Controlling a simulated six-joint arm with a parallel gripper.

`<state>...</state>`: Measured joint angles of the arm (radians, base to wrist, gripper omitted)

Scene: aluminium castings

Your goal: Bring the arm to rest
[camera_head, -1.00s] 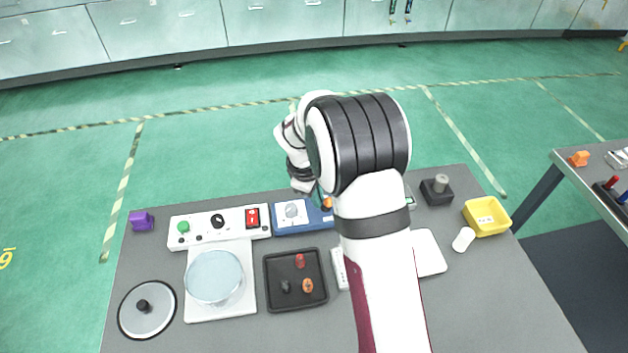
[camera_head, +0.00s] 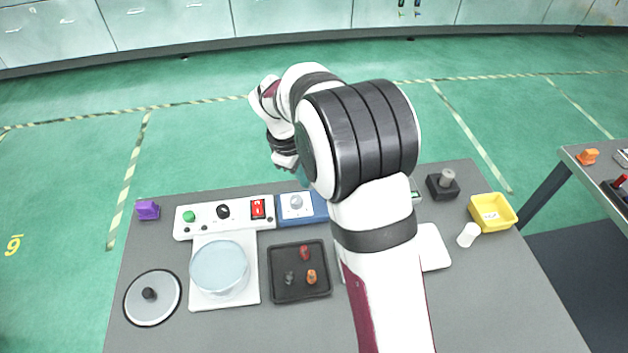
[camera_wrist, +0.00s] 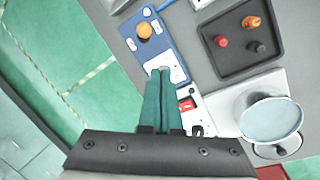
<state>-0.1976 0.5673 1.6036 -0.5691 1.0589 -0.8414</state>
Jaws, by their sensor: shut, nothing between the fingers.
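My gripper (camera_wrist: 162,72) shows in the wrist view with its two green fingers together and nothing between them. It hangs above the workbench around the blue panel (camera_wrist: 158,42), which carries an orange knob (camera_wrist: 144,30) and a white dial plate. In the head view my arm rises from the bottom and bends to the left at the top. The gripper's fingertips are mostly hidden there behind the arm. The blue panel (camera_head: 315,211) is partly covered by the arm.
The grey workbench (camera_head: 230,330) holds a white panel (camera_head: 240,212) with a red switch, a dish (camera_head: 219,267) on a white plate, a black tray (camera_head: 283,294) with small parts, a round lid (camera_head: 163,309), a purple block (camera_head: 148,210) and a yellow bin (camera_head: 508,222). Green floor lies beyond.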

